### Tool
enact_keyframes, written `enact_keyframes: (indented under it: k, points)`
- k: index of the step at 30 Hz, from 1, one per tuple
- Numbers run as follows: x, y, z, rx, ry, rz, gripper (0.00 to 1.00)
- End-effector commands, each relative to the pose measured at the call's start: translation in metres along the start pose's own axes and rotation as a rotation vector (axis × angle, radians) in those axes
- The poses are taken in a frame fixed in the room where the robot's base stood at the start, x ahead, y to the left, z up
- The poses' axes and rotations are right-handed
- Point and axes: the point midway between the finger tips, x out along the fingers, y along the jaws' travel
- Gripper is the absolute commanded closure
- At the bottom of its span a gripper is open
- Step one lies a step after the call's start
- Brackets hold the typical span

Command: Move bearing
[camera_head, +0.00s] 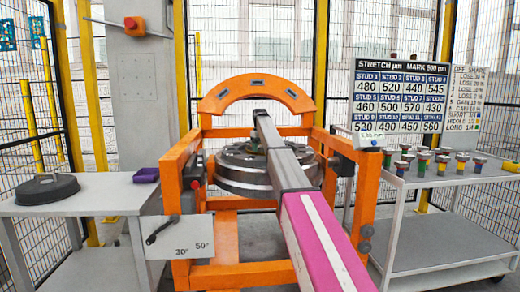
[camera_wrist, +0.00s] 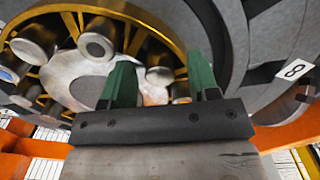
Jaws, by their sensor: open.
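The bearing (camera_head: 232,176) looks like a large round grey steel part lying inside the orange gantry in the head view. In the wrist view the bearing (camera_wrist: 140,22) fills the upper picture, with several grey rollers in a brass-yellow cage around a pale central face. My gripper (camera_wrist: 160,72) has two green fingers, apart and with nothing between them. They point at the roller face; I cannot tell whether they touch it. In the head view my arm reaches over the bearing and hides its middle and most of my gripper.
The orange gantry (camera_head: 172,205) surrounds the bearing, with an arch behind. A grey table (camera_head: 100,203) at left holds a dark disc (camera_head: 47,188) and a purple box (camera_head: 146,175). Mesh fencing stands behind.

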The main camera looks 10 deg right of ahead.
Motion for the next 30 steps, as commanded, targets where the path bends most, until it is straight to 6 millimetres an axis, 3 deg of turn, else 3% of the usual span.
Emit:
enact_keyframes:
  k: [6,7,11,12,30]
  points:
    - [0.0004,0.0001,-0.0001,0.0,0.0,0.0,0.45]
    - [0.0004,0.0001,-0.0001,0.0,0.0,0.0,0.52]
    - [0.0003,0.0,0.0,0.0,0.0,0.0,0.94]
    - [0.0002,0.0,-0.0001,0.0,0.0,0.0,1.0]
    - [0.0002,0.007,0.0098,-0.101,0.001,0.0,1.0]
